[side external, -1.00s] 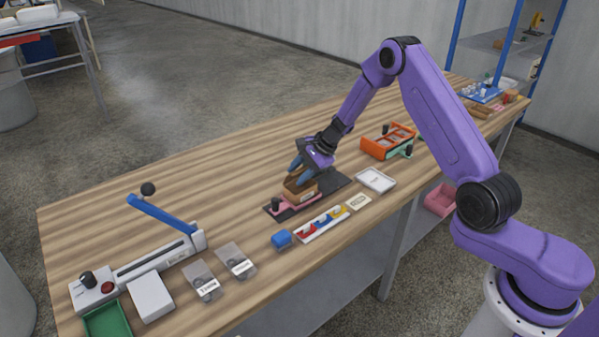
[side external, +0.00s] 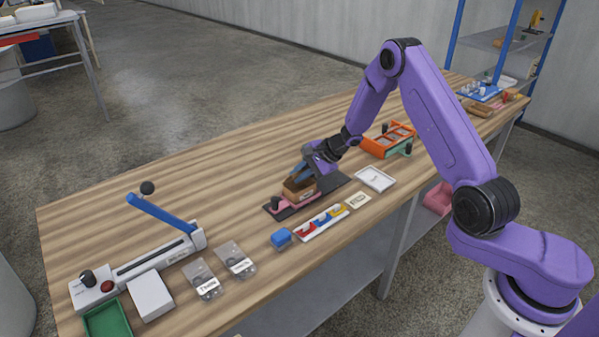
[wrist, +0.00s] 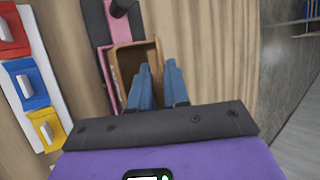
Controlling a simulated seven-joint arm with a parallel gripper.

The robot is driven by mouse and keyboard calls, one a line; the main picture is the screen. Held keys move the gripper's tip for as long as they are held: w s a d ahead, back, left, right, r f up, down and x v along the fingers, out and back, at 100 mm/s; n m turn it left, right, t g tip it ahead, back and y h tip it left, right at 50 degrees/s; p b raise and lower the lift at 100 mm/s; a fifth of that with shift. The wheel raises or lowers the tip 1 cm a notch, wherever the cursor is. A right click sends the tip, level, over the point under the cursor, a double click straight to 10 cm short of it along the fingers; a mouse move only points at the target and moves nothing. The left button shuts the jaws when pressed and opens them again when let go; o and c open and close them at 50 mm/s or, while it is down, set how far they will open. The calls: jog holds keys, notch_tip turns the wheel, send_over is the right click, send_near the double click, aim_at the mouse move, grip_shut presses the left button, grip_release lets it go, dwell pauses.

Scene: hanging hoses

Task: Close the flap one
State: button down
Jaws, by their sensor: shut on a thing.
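A small brown box (side external: 300,188) sits on a dark base with a pink strip. In the wrist view the brown box (wrist: 123,62) shows an open inside, and its flap (wrist: 158,57) stands along the right side. My gripper (side external: 303,170) is at the top of the box, tilted, with its wrist to the right. In the wrist view my gripper's blue fingers (wrist: 158,68) sit on either side of the flap, shut on it. The fingers hide the lower part of the flap and the near end of the box.
A white tray with red, blue and yellow parts (side external: 321,223) lies in front of the box. A blue block (side external: 281,238) is beside it. An orange frame (side external: 388,140) and a white tray (side external: 375,179) are to the right. The wooden tabletop behind the box is clear.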

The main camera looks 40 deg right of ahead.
jog(key=shift+s+f+n+t, duration=0.15)
jog(key=shift+s+f+t, duration=0.15)
jog(key=shift+t, duration=0.35)
jog(key=shift+s+f+n+t, duration=0.15)
jog(key=shift+s+f+t, duration=0.15)
jog(key=shift+t, duration=0.35)
jog(key=shift+d+t, duration=0.1)
jog(key=shift+t, duration=0.4)
jog(key=c, duration=1.2)
grip_release()
jog(key=shift+o, duration=0.2)
jog(key=shift+w+y, duration=0.1)
jog(key=shift+y, duration=0.2)
